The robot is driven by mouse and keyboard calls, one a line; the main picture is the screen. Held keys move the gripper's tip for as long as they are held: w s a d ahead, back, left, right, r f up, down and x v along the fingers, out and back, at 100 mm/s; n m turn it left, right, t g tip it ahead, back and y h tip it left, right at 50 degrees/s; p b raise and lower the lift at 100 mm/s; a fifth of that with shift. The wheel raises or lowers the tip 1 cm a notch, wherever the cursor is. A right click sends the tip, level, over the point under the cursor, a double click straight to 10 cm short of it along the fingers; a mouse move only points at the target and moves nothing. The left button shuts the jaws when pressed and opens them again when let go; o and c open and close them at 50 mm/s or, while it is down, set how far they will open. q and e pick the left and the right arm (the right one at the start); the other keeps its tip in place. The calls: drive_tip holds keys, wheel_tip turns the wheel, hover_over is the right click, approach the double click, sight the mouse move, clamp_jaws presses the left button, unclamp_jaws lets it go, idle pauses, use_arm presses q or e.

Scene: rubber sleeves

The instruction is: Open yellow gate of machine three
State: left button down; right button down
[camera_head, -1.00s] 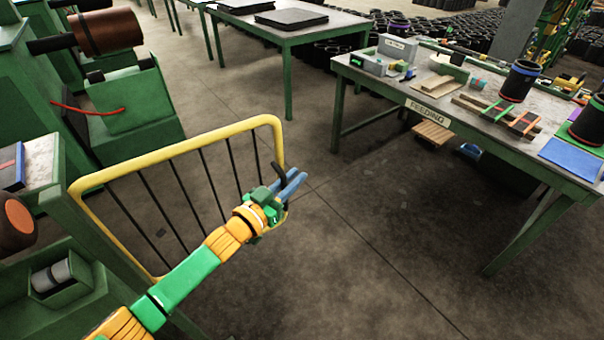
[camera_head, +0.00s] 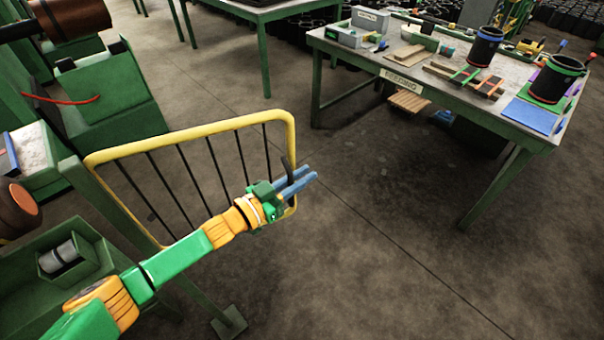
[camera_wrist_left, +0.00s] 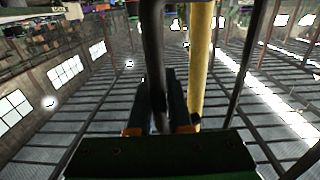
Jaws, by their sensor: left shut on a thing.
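The yellow gate (camera_head: 215,126) is a tube frame with dark vertical bars. It stands out from the green machine at the left, over the floor. My left gripper (camera_head: 298,183) is at the gate's free right end, shut on the dark handle there. In the left wrist view the dark handle (camera_wrist_left: 153,50) runs down between the two fingers (camera_wrist_left: 174,100), and the yellow gate post (camera_wrist_left: 200,60) stands just right of them. My right gripper is in neither view.
A green machine (camera_head: 112,95) with a copper-coloured roll stands at the left. A long table (camera_head: 330,38) marked FEEDING, with black sleeves and tools on it, stands at the right. The floor (camera_head: 370,210) between them is clear.

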use_arm(q)
drive_tip(key=shift+r, duration=0.1)
drive_tip(key=c, duration=0.8)
unclamp_jaws()
drive_tip(key=shift+d, duration=0.1)
drive_tip(key=shift+c, duration=0.2)
drive_tip(key=v, duration=0.7)
drive_tip(key=shift+b, duration=0.45)
